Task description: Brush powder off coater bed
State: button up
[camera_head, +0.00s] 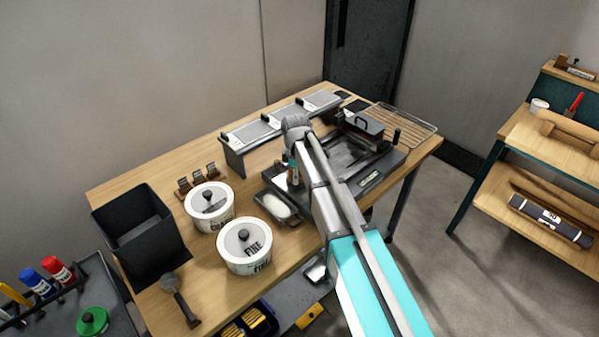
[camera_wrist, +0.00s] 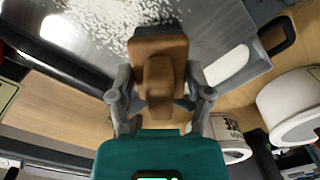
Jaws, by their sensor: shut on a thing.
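The coater bed (camera_head: 385,166) is a dark, flat machine on the wooden bench, partly hidden behind my arm in the head view. In the wrist view its grey metal surface (camera_wrist: 200,38) carries scattered white powder (camera_wrist: 118,22), mostly at upper left and centre. My gripper (camera_wrist: 160,88) is shut on a brown wooden brush (camera_wrist: 158,50), one finger on each side. The brush is over the bed, at the lower edge of the powder. In the head view the gripper is mostly hidden by my arm.
A tray (camera_head: 262,192) with a white oval patch lies left of my arm. Two white lidded tubs (camera_head: 247,262) (camera_head: 196,217), a black bin (camera_head: 118,243) and a scoop (camera_head: 184,308) stand farther left. A raised grey rack (camera_head: 236,158) and a wire rack (camera_head: 412,122) are behind.

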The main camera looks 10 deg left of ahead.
jog(key=shift+s+f, duration=0.1)
jog(key=shift+f, duration=0.05)
dwell(0.3)
dwell(0.4)
jog(key=shift+w+d, duration=0.6)
jog(key=shift+w, duration=0.2)
jog(key=shift+w+d, duration=0.6)
jog(key=shift+w, duration=0.2)
jog(key=shift+d, duration=0.1)
jog(key=shift+w+d, duration=1.25)
jog(key=shift+w, duration=0.25)
jog(key=shift+w, duration=0.1)
